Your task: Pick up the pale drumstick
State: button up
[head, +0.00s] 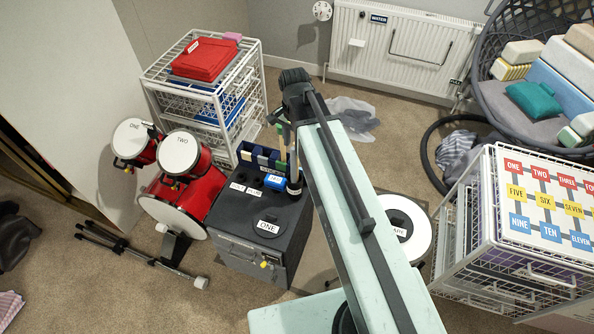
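A pale, thin upright stick (292,145), which may be the pale drumstick, stands at the right end of the dark cabinet top, just below the end of my arm. A greenish stick (281,143) is close to its left. They are too small and too overlapped to tell apart surely. My gripper (283,118) points down at the far end of my pale green arm, above or beside these sticks. Its fingers are tiny and partly hidden by the wrist, so I cannot see whether they touch a stick or how far apart they are.
A dark cabinet (245,225) carries labelled pads and an organiser (257,155). Red drums (177,205) stand left of it. A white wire rack (205,55) is behind, another drawer rack (470,240) right. A round white-topped object (418,225) sits beside my arm.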

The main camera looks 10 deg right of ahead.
notch_tip(320, 180, down, 5)
jog(key=b, duration=0.5)
jog(key=shift+s+d, duration=0.15)
grip_shut()
jog(key=shift+r, duration=0.15)
